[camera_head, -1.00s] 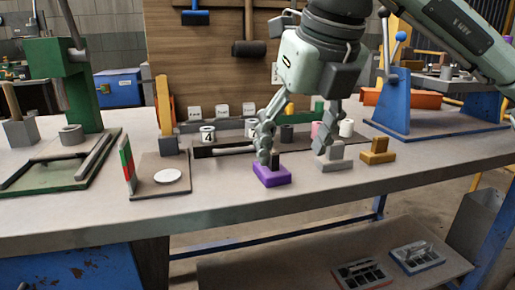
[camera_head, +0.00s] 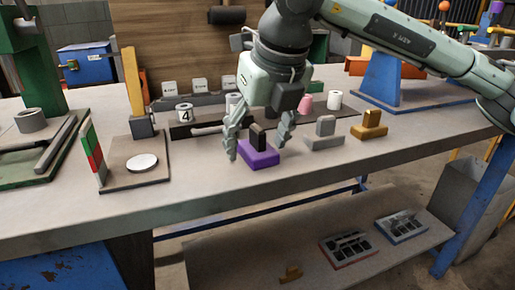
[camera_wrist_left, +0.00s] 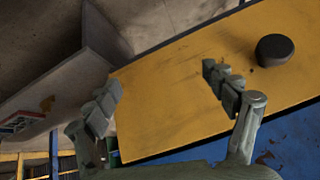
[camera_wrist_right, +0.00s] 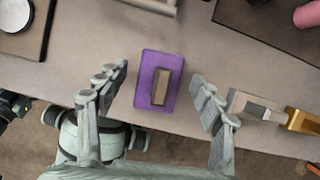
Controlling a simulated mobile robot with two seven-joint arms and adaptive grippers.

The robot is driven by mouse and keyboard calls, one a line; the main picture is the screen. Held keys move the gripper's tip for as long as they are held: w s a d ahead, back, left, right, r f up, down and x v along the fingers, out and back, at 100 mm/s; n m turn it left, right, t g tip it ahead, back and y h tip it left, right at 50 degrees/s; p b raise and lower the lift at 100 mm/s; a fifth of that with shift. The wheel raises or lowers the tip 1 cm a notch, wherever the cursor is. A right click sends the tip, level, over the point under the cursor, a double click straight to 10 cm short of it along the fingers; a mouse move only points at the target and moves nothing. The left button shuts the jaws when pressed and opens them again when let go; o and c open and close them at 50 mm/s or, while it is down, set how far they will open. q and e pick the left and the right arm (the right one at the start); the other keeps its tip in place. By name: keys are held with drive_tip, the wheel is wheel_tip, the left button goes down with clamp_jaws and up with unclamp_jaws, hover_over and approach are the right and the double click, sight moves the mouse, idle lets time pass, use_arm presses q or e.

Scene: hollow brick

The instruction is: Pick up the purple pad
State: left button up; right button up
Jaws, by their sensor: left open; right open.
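The purple pad (camera_head: 260,156) is a flat block with a dark upright handle on top. It sits on the workbench near the front edge. My right gripper (camera_head: 258,150) is open and points down over the pad, with one finger to each side. In the right wrist view the pad (camera_wrist_right: 158,80) lies between and a little beyond the fingertips of my right gripper (camera_wrist_right: 160,78), with gaps on both sides. My left gripper (camera_wrist_left: 165,78) is open and empty in its wrist view, above a yellow surface (camera_wrist_left: 180,95). It is not visible in the head view.
A grey pad (camera_head: 324,138) and a yellow pad (camera_head: 370,128) stand right of the purple pad. A board with a white disc (camera_head: 142,163) lies to the left. A dark tray with white cylinders (camera_head: 184,113) is behind. Bare bench lies in front.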

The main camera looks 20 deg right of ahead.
sight(252, 128)
drive_tip(key=c, duration=1.2)
drive_tip(key=shift+c, duration=0.2)
drive_tip(key=shift+r, duration=0.1)
drive_tip(key=shift+r, duration=0.5)
drive_tip(key=r, duration=0.3)
drive_tip(key=shift+w+a+r, duration=0.3)
drive_tip(key=shift+a, duration=0.1)
use_arm(q)
drive_tip(key=shift+s+a+f+g+y+p, duration=0.25)
drive_tip(key=shift+s+a+g, duration=0.15)
drive_tip(key=shift+s+a, duration=0.25)
drive_tip(key=shift+s+a+f+g+y+p, duration=0.15)
drive_tip(key=shift+s+a+f+g, duration=0.2)
drive_tip(key=shift+s+a, duration=0.3)
use_arm(e)
drive_tip(key=w+a+r, duration=0.6)
drive_tip(key=w+a, duration=0.1)
drive_tip(key=a, duration=0.1)
drive_tip(key=shift+w+r, duration=0.15)
use_arm(q)
drive_tip(key=shift+d+r, duration=0.1)
